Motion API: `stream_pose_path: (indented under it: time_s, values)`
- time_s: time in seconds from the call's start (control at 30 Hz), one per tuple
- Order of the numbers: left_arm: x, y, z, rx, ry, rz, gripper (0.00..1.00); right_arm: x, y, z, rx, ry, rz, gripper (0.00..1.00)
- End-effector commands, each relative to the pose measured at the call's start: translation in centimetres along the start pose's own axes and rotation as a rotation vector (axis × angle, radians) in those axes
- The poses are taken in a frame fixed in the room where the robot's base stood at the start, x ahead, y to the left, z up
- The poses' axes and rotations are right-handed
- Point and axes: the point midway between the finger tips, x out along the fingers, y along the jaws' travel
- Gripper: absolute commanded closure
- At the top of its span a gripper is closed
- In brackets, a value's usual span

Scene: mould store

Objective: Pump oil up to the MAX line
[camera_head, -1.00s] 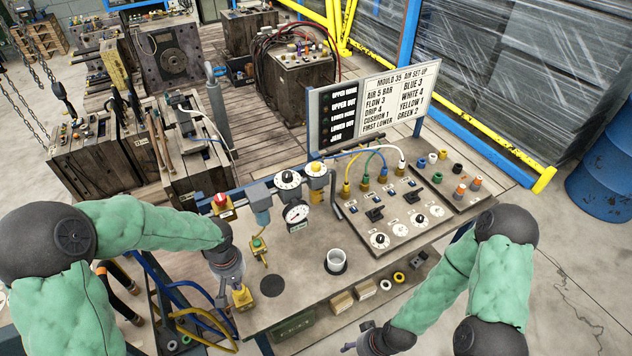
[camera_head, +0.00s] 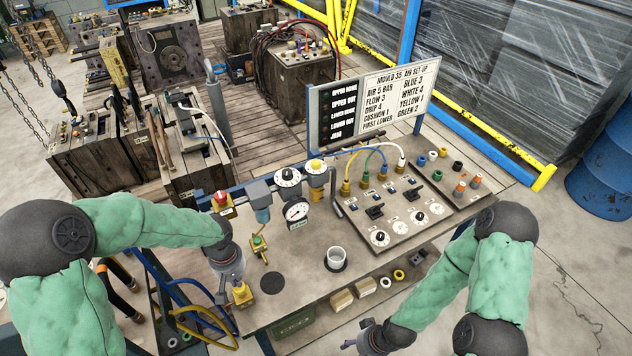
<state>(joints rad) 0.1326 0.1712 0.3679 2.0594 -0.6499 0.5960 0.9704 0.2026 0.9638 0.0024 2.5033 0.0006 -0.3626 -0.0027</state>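My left gripper (camera_head: 236,284) points down at the bench's front left edge, its fingertips at a small yellow fitting (camera_head: 242,295). I cannot tell whether it grips the fitting. My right gripper (camera_head: 350,344) is low in front of the bench, apart from everything on it; its fingers are too small to read. I cannot make out any MAX line or oil level.
A sloped valve panel (camera_head: 405,215) with hoses and dials fills the bench's right half. A set-up sign (camera_head: 365,102) stands behind it.

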Motion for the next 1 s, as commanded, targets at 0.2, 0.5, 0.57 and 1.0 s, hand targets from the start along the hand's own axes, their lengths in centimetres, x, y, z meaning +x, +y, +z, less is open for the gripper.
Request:
stream_pose_path:
  time_s: [0.2,0.5,0.57,1.0]
  values:
    - [0.6,0.0,0.0,0.0,0.0,0.0,1.0,0.6,0.2,0.0,0.0,0.0,0.0,0.43]
    - [1.2,0.0,0.0,0.0,0.0,0.0,1.0,1.1,0.4,0.0,0.0,0.0,0.0,0.43]
    - [1.3,0.0,0.0,0.0,0.0,0.0,1.0,1.3,0.5,-0.1,0.0,0.0,0.0,0.43]
    - [2.2,0.0,0.0,0.0,0.0,0.0,1.0,2.1,0.8,-0.1,0.0,0.0,0.0,0.43]
